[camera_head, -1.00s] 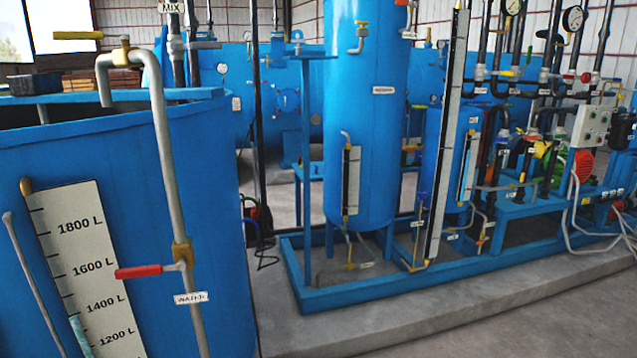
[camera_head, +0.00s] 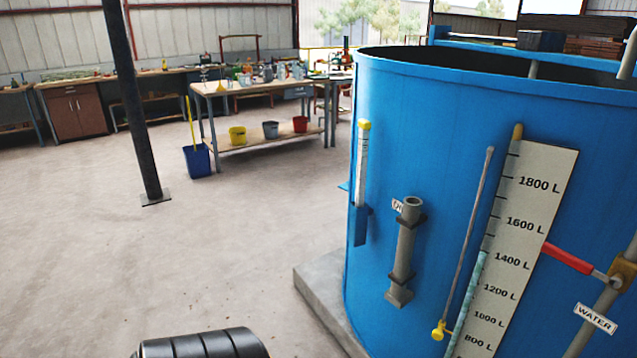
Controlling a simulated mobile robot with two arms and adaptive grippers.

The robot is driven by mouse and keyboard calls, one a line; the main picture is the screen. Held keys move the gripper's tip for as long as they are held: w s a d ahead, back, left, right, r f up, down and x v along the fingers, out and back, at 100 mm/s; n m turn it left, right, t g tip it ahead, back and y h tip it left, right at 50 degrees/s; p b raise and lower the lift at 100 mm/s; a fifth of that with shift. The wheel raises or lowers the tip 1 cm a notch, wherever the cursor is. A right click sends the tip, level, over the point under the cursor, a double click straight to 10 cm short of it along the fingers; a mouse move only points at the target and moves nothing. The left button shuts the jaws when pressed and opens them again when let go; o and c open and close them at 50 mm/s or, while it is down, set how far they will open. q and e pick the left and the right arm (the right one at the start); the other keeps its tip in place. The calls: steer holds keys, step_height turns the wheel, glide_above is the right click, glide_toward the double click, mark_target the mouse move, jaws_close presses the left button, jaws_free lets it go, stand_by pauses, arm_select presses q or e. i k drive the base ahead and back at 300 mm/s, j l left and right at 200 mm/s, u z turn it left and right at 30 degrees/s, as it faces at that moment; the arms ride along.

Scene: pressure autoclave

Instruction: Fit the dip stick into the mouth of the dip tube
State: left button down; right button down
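The dip stick (camera_head: 361,165) is a thin white graduated stick with a yellow cap. It stands upright against the left side of the blue tank, its lower part in a small blue holder (camera_head: 361,226). The dip tube (camera_head: 404,252) is a grey pipe fixed to the tank wall by dark brackets, to the right of the stick and lower. It leans slightly, and its mouth (camera_head: 412,202) is at the top, with a small label beside it. The stick and tube are apart. Neither of my grippers is in view.
The blue tank (camera_head: 450,130) fills the right side, with a litre scale (camera_head: 530,200), a thin sight pipe and a red-handled valve (camera_head: 567,258). A concrete plinth (camera_head: 318,300) lies under it. A dark post (camera_head: 135,100) stands left. Open floor (camera_head: 240,240) lies between post and tank.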

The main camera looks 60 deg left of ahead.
mark_target(411, 217)
steer(key=u, duration=1.75)
